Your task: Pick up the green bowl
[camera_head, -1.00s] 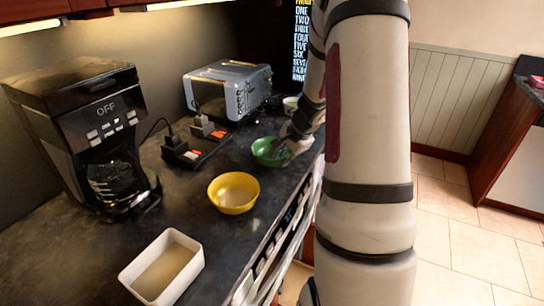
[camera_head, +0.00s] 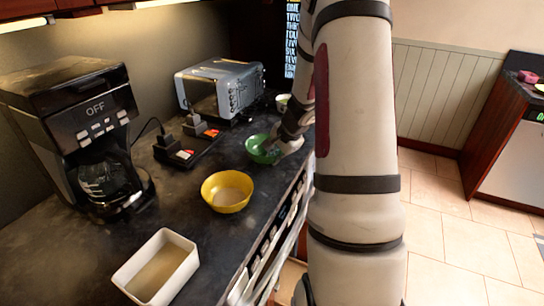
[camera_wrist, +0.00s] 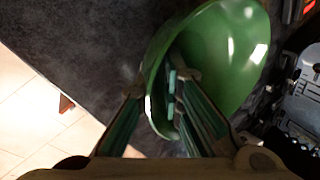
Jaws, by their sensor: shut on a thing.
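The green bowl (camera_head: 262,150) is at the far part of the dark counter, behind the yellow bowl. My gripper (camera_head: 277,150) is at its right side, partly hiding it. In the wrist view the green bowl (camera_wrist: 225,60) appears large and tilted in the picture. My gripper (camera_wrist: 165,95) has one finger on each side of the bowl's rim and is shut on it. I cannot tell whether the bowl is clear of the counter.
A yellow bowl (camera_head: 228,191) and a white rectangular dish (camera_head: 157,270) stand nearer on the counter (camera_head: 105,240). A coffee maker (camera_head: 75,130), power strip (camera_head: 187,146) and toaster (camera_head: 222,90) stand left and behind. A pale cup (camera_head: 283,102) is beyond the green bowl.

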